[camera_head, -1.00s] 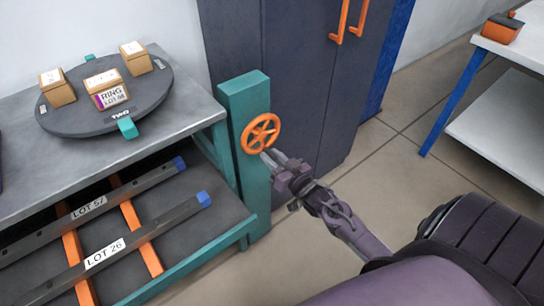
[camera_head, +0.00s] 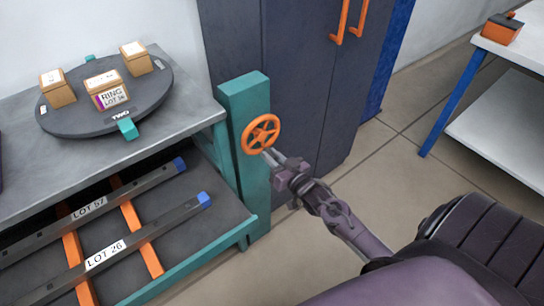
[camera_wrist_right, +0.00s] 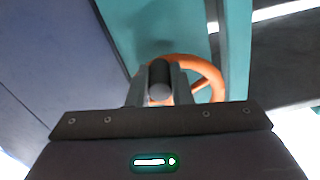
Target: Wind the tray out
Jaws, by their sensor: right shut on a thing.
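An orange handwheel (camera_head: 261,134) is mounted on a teal post (camera_head: 246,98) at the front right corner of the table. My right gripper (camera_head: 269,158) is at the wheel's lower right rim. In the right wrist view, its fingers (camera_wrist_right: 160,84) are shut on a dark round-ended handle (camera_wrist_right: 160,80) in front of the orange wheel (camera_wrist_right: 205,72). A dark tray with a teal edge (camera_head: 195,267) sits below the tabletop. It carries two dark bars, labelled LOT 57 (camera_head: 130,189) and LOT 26 (camera_head: 150,231), across orange strips. My left gripper is not in view.
A dark turntable (camera_head: 70,122) with three small boxes stands on the grey tabletop (camera_head: 185,125). A dark cabinet (camera_head: 295,70) with orange handles is behind the post. A white table (camera_head: 510,55) stands at the far right. The floor between is clear.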

